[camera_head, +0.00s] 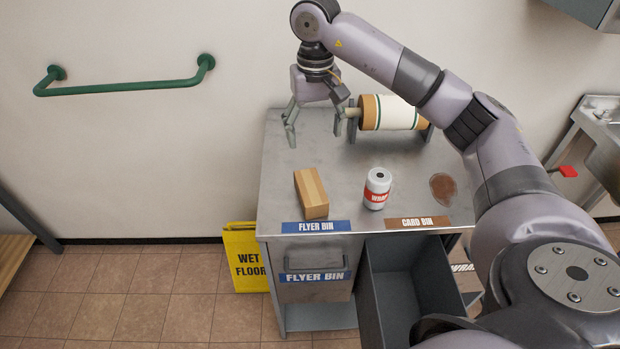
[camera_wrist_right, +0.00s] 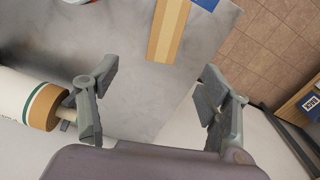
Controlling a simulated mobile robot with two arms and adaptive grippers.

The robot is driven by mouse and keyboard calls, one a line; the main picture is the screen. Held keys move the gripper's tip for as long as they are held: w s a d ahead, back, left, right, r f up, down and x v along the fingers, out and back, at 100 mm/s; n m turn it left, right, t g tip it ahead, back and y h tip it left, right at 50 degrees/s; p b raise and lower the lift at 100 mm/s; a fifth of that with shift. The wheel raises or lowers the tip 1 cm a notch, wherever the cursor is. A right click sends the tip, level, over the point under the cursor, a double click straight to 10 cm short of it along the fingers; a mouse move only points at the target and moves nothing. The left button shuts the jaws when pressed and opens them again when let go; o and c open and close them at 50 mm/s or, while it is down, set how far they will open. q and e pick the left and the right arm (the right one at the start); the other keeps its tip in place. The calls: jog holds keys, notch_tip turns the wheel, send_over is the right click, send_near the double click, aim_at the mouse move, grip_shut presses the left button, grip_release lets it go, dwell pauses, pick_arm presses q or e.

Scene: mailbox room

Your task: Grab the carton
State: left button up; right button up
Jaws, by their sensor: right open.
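A small tan carton (camera_head: 311,194) lies on the grey metal counter near its front left edge, behind the blue label. In the right wrist view the carton (camera_wrist_right: 168,30) shows at the top, partly cut off, beyond the fingertips. My right gripper (camera_head: 317,122) is open and empty above the back of the counter, behind the carton and apart from it. Its two fingers are spread wide in the right wrist view (camera_wrist_right: 158,85). My left gripper is not in view.
A white roll (camera_head: 390,113) on a stand is beside my right gripper. A white canister (camera_head: 377,189) stands right of the carton. The card bin drawer (camera_head: 372,300) is open below; the flyer bin drawer (camera_head: 313,285) is shut. A yellow wet floor sign (camera_head: 245,257) stands left.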

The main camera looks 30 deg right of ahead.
jog(key=p, duration=0.2)
send_over(311, 186)
jog(key=f, duration=0.7)
jog(key=shift+s+d+f, duration=0.1)
jog(key=shift+d+f, duration=0.15)
jog(key=shift+d, duration=0.15)
notch_tip(311, 186, down, 3)
jog(key=shift+f, duration=0.1)
jog(key=shift+f+p, duration=0.35)
jog(key=shift+f, duration=0.15)
jog(key=shift+a+f, duration=0.1)
jog(key=shift+f, duration=0.1)
jog(key=f, duration=0.1)
jog(key=f+p, duration=0.2)
jog(key=shift+a+f, duration=0.3)
jog(key=shift+f, duration=0.6)
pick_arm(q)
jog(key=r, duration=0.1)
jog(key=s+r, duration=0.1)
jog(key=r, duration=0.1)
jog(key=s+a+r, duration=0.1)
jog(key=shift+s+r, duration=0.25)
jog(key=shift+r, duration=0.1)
pick_arm(e)
jog(key=shift+c, duration=0.6)
